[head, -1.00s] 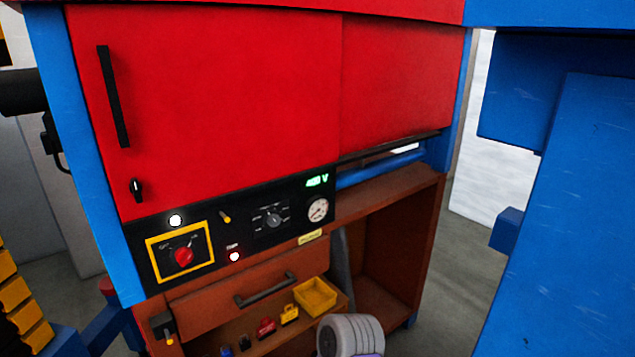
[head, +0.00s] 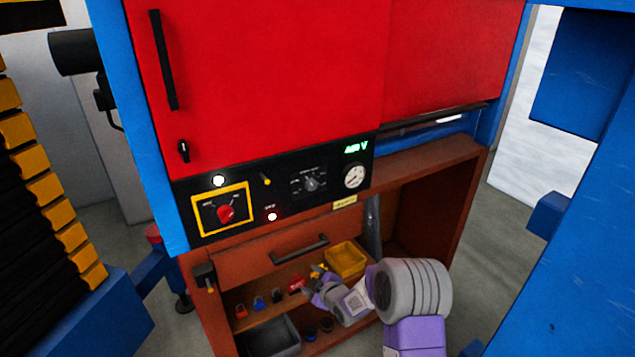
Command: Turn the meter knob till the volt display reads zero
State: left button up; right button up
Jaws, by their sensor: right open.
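The meter knob (head: 311,184) is a small grey dial on the black control panel, with marks around it. The green volt display (head: 356,147) is lit to its upper right; it ends in V, and its digits are too blurred to read surely. My right gripper (head: 308,287) is low in front of the open shelf, below the drawer handle and well below the knob. Its jaws are open and small in view, near the small padlocks, and I see nothing held. My left gripper is not in view.
A red rotary switch (head: 226,212) on a yellow plate is left of the knob; a round gauge (head: 354,176) is right. The drawer handle (head: 300,249) juts out below.

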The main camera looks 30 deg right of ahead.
aim_at(313, 186)
jog(key=w+d+r+n+t, duration=0.2)
jog(key=d+r+n, duration=0.1)
jog(key=r, duration=0.5)
jog(key=w+d+r+n+t+p, duration=0.1)
jog(key=w+d+r+n+t, duration=0.15)
jog(key=r, duration=0.45)
jog(key=w+d+r+n+t, duration=0.15)
jog(key=r+n, duration=0.25)
jog(key=r, duration=0.4)
jog(key=shift+m+g, duration=0.25)
jog(key=shift+g, duration=0.05)
jog(key=shift+w+p, duration=0.75)
jog(key=shift+w, duration=2.6)
jog(key=c, duration=1)
jog(key=shift+c, duration=0.2)
jog(key=shift+m, duration=0.4)
jog(key=m+b, duration=0.1)
jog(key=m, duration=0.2)
jog(key=shift+f, duration=0.1)
jog(key=m, duration=0.4)
jog(key=shift+m+y, duration=0.3)
jog(key=shift+m, duration=0.4)
